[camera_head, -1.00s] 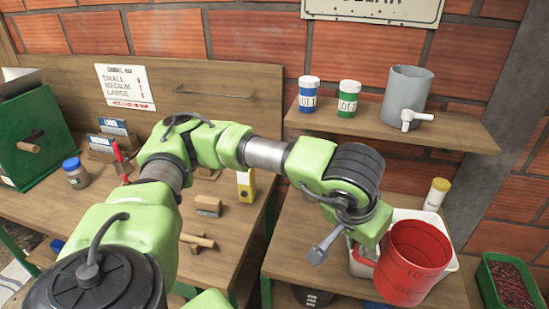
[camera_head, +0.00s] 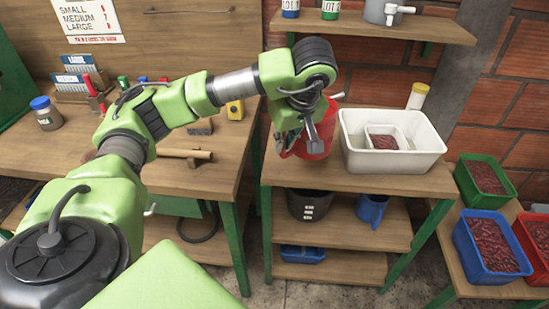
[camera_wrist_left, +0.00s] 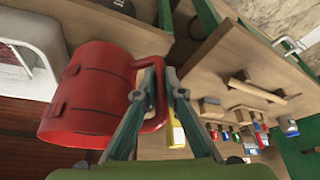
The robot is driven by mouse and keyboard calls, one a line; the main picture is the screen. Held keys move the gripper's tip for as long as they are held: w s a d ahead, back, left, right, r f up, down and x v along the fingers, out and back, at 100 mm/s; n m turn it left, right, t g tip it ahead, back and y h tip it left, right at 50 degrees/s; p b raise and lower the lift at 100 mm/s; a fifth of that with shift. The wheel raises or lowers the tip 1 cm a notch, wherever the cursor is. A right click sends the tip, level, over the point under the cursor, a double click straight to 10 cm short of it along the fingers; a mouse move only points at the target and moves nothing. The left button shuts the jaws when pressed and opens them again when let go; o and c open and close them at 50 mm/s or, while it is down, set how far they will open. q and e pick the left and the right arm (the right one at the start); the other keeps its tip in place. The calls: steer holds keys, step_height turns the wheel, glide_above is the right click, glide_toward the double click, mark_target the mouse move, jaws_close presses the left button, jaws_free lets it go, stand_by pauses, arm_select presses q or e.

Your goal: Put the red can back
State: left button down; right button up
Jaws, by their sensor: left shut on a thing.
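The red can (camera_head: 319,138) is in the head view, partly hidden behind my left gripper (camera_head: 296,142). It is over the left part of the small wooden table (camera_head: 370,184), left of the white tub (camera_head: 433,148). I cannot tell whether it touches the tabletop. In the left wrist view the red can (camera_wrist_left: 95,95) lies left of the fingers, with its loop handle between them. My left gripper (camera_wrist_left: 160,75) is shut on this handle. My right gripper is not in view.
A smaller white tray (camera_head: 372,131) with red berries sits inside the tub. A yellow-capped bottle (camera_head: 416,98) stands behind it. The workbench (camera_head: 170,180) is left, across a gap. Shelves hold a black bucket (camera_head: 309,205) and a blue jug (camera_head: 371,211). Berry crates (camera_head: 486,249) stand right.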

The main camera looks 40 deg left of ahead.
arm_select(q)
steer(key=w+a+f+p, duration=0.1)
steer(key=a+f, duration=0.1)
steer(key=f, duration=0.1)
steer(key=w+a+f, duration=0.1)
steer(key=a+f, duration=0.1)
steer(key=f, duration=0.1)
steer(key=w+a+f+p, duration=0.1)
steer(key=a+f, duration=0.2)
steer(key=shift+w+f+p, duration=0.2)
steer(key=shift+f+p, duration=0.05)
steer(key=shift+p, duration=0.05)
steer(key=shift+f, duration=0.45)
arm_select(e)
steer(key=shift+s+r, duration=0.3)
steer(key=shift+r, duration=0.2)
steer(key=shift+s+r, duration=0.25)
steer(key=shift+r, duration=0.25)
arm_select(q)
steer(key=shift+d+f, duration=0.1)
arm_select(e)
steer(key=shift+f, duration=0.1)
arm_select(q)
steer(key=c, duration=2.1)
jaws_free()
